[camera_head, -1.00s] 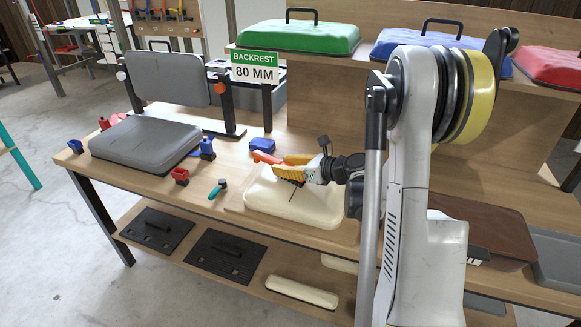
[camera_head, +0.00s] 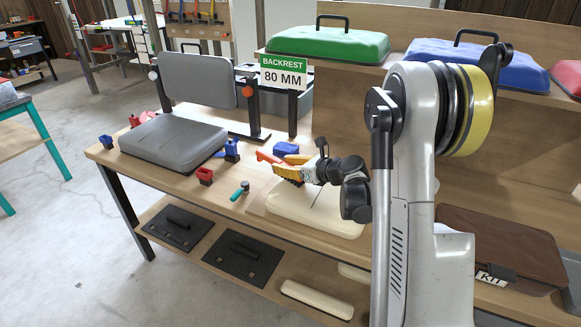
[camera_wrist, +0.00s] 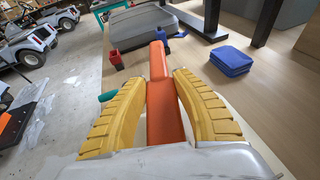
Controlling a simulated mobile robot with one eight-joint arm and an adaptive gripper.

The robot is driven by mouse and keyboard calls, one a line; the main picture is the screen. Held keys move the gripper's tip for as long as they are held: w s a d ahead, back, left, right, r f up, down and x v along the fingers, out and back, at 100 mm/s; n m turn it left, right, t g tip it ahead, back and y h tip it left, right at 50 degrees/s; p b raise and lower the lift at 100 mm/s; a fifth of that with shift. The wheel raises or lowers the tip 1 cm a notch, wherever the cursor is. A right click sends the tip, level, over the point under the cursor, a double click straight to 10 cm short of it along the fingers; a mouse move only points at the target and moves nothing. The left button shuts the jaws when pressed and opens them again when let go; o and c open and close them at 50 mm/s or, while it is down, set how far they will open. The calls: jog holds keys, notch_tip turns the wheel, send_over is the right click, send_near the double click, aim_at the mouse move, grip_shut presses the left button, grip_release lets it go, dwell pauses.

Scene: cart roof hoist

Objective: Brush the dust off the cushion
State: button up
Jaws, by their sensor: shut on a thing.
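A grey cushion (camera_head: 172,140) lies flat on the left part of the workbench, below an upright grey backrest pad (camera_head: 203,91). Its edge shows at the top of the wrist view (camera_wrist: 145,20). I cannot make out dust on it. My gripper (camera_head: 282,165) has yellow ribbed fingers, shut on a long orange bar-shaped thing (camera_wrist: 160,100). The orange thing points ahead towards the grey cushion and is apart from it. In the head view, my gripper is above the far left part of a cream pad (camera_head: 310,212).
A red clamp (camera_head: 204,176), a blue clamp (camera_head: 232,150), a teal-handled tool (camera_head: 240,190) and a folded blue cloth (camera_head: 287,148) are near the cushion. A "BACKREST 80 MM" sign (camera_head: 283,72) stands behind. A brown case (camera_head: 495,245) is at the right.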

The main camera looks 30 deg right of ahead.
jog(key=shift+w+a, duration=0.9)
jog(key=shift+w, duration=0.25)
jog(key=shift+w+a, duration=0.85)
jog(key=shift+w, duration=0.3)
jog(key=shift+r, duration=0.1)
notch_tip(320, 180, up, 9)
jog(key=p, duration=0.6)
send_over(268, 159)
jog(key=shift+a, duration=0.1)
jog(key=s+a+r, duration=0.1)
jog(key=s+a, duration=0.4)
jog(key=s, duration=0.3)
jog(key=s+a+r+m+h, duration=0.1)
jog(key=s+a, duration=0.4)
jog(key=s, duration=0.4)
jog(key=shift+s+a+r+t, duration=0.15)
jog(key=shift+a+r+t, duration=0.15)
jog(key=shift+a+r, duration=0.1)
